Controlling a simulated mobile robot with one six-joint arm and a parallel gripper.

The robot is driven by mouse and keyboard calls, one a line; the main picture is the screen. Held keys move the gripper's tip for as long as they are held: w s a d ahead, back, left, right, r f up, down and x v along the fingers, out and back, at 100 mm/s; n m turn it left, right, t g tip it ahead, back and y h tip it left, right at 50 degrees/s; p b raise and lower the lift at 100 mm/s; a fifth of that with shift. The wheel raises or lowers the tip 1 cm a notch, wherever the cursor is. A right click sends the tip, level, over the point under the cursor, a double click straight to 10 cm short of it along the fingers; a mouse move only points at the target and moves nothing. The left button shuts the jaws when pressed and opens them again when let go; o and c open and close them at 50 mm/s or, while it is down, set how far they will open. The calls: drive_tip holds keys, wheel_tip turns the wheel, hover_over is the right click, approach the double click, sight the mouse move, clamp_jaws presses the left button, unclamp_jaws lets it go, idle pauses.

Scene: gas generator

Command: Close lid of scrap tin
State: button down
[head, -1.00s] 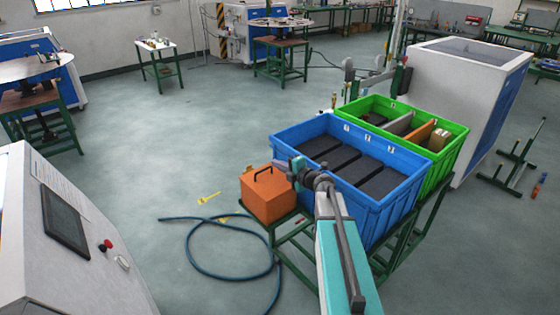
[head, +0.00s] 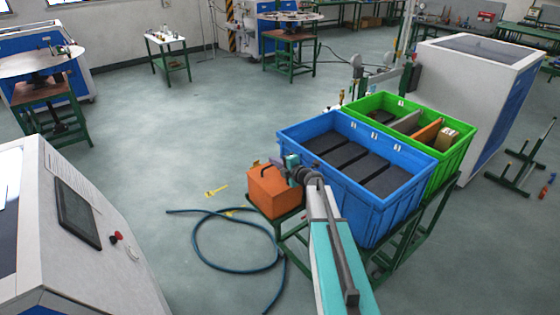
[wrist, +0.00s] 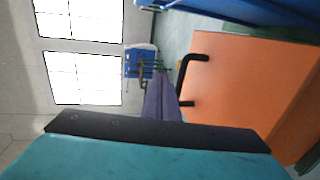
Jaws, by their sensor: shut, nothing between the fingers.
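The scrap tin (head: 274,196) is an orange box with a black handle on its top, standing at the left end of the green stand beside the blue crate. In the wrist view its orange lid (wrist: 245,90) fills the right side, with the black handle (wrist: 188,78) at its left. The lid looks down on the box in the head view; I cannot tell whether it is fully seated. My gripper (wrist: 158,80) is shut and empty, close beside the handle in the wrist view. In the head view my wrist partly covers the tin's right side.
A blue crate (head: 293,143) with dark blocks and a green crate (head: 468,135) stand right of the tin. A blue hose (head: 195,240) lies on the floor at left. A white machine with a screen (head: 75,214) stands at lower left. Open floor lies beyond the tin.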

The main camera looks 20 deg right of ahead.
drive_tip(key=shift+w+a+f, duration=0.15)
drive_tip(key=shift+w+f, duration=0.25)
drive_tip(key=shift+f, duration=0.2)
drive_tip(key=shift+r, duration=0.1)
drive_tip(key=s+d+r, duration=0.1)
drive_tip(key=s+r, duration=0.6)
drive_tip(key=r, duration=0.4)
drive_tip(key=shift+s+d+r, duration=0.25)
drive_tip(key=shift+s+d, duration=0.05)
drive_tip(key=shift+d, duration=0.1)
idle(0.4)
idle(0.4)
